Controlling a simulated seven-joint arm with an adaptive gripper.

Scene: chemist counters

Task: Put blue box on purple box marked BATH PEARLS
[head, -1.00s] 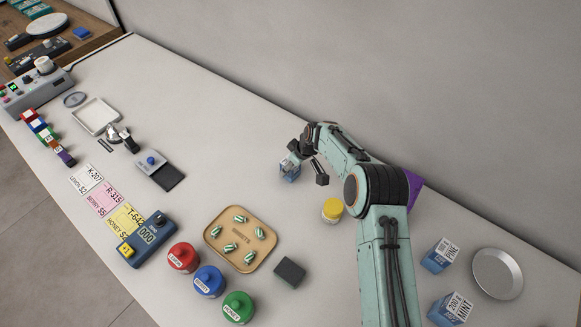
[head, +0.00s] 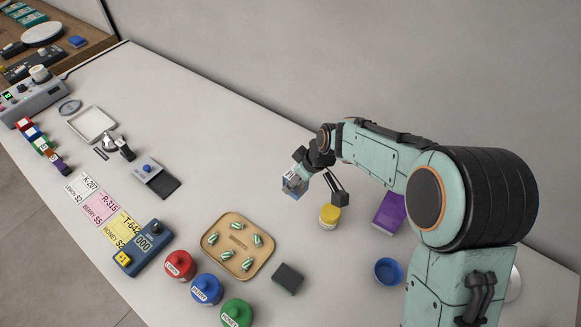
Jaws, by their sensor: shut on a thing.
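A small blue box (head: 292,187) with a pale label is at the end of my gripper (head: 310,174), left of the arm. My gripper is shut on it; the finger contact is partly hidden, and the label is too small to read. The box seems to be held above the counter. A purple box (head: 390,210) stands to the right of my gripper, beyond the yellow jar. It is partly covered by my arm, and its marking cannot be read.
A yellow-lidded jar (head: 329,217) stands between my gripper and the purple box. A blue bowl (head: 388,271) is in front of the purple box. A sweets tray (head: 238,246) and a dark block (head: 288,278) lie nearer.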

